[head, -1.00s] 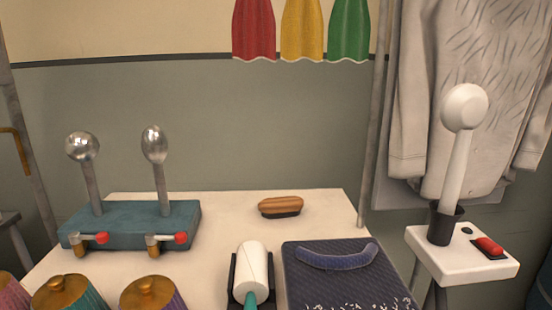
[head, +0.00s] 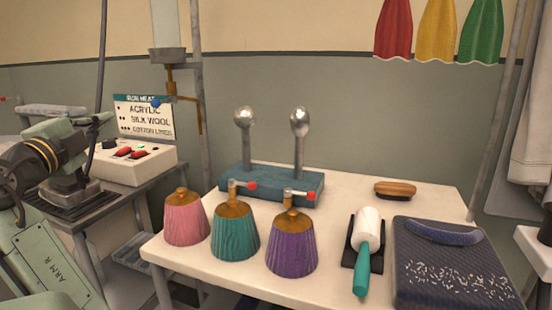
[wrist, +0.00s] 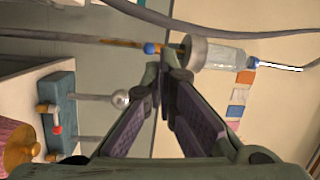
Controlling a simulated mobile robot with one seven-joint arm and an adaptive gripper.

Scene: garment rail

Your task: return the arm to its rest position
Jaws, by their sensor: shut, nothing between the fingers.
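My gripper (wrist: 167,74) shows in the wrist view with its fingers drawn together at the tips and nothing between them. Its tips appear in front of the wall, beside the hanging tank with a blue-tipped tube (wrist: 218,54). In the head view I cannot make out the gripper's fingers. A pale green link marked ARM R and a jointed part with yellow rings stand at the left edge there; they look like parts of my arm.
The white table (head: 345,190) holds a teal stand (head: 270,186) with two metal knobs, pink (head: 186,222), teal (head: 235,236) and purple (head: 291,246) cones, a lint roller (head: 367,232), a brush (head: 395,189) and a dark board (head: 450,270). A switch box (head: 130,163) stands left.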

